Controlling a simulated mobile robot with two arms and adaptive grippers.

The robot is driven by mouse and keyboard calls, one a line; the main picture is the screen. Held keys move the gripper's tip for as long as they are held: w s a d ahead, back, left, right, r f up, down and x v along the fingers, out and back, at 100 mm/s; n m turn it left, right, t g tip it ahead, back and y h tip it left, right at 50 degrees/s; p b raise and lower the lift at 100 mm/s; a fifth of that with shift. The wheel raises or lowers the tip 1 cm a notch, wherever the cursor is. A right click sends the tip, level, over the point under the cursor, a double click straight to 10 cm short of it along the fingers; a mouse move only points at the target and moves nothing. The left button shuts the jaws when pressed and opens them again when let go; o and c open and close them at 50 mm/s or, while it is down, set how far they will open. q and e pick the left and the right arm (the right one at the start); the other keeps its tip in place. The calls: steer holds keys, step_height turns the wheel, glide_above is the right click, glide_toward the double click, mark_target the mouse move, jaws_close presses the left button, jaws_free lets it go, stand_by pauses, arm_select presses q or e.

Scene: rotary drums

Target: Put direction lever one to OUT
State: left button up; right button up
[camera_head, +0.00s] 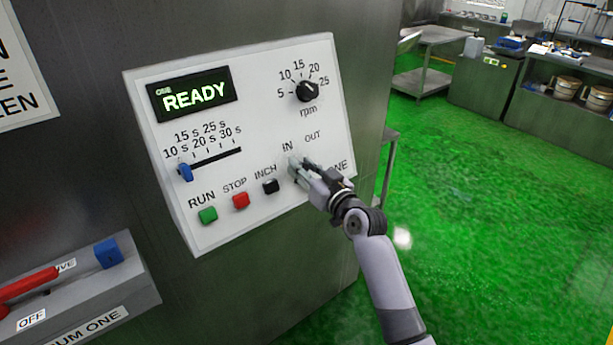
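The white control panel (262,125) for drum one fills the middle of the view, with IN and OUT printed at its lower right. My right gripper (301,164) is at the panel face, just below those two words. Its fingertips lie close under IN. The gripper covers the spot below IN and OUT, so the direction lever and its position are hidden. I cannot tell whether the fingers are open, shut or touching the lever. My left gripper is not in view.
The panel also bears a READY display (193,95), a black rpm knob (308,91), a blue time slider (185,172), and green (208,215), red (241,200) and black (271,186) buttons. A red-handled switch box (75,290) is at lower left. Green floor is open at right.

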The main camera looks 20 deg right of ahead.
mark_target(310, 151)
steer(key=c, duration=0.5)
steer(key=shift+o, duration=0.2)
steer(key=shift+d, duration=0.15)
steer(key=shift+w+d+b, duration=0.2)
steer(key=shift+d+b, duration=0.2)
steer(key=shift+b, duration=0.05)
steer(key=shift+w+d+f+b, duration=0.2)
steer(key=shift+d+b, duration=0.1)
steer(key=shift+d, duration=0.25)
steer(key=shift+w+d+f+b, duration=0.1)
steer(key=shift+w+d+b, duration=0.15)
steer(key=shift+d, duration=0.3)
steer(key=shift+w+d+r+b, duration=0.1)
steer(key=shift+d+b, duration=0.2)
steer(key=shift+d, duration=0.1)
steer(key=shift+w+d+r+b, duration=0.1)
steer(key=shift+d+b, duration=0.15)
steer(key=shift+d, duration=0.15)
steer(key=o, duration=0.9)
steer(key=shift+a+r, duration=0.1)
steer(key=shift+c, duration=0.2)
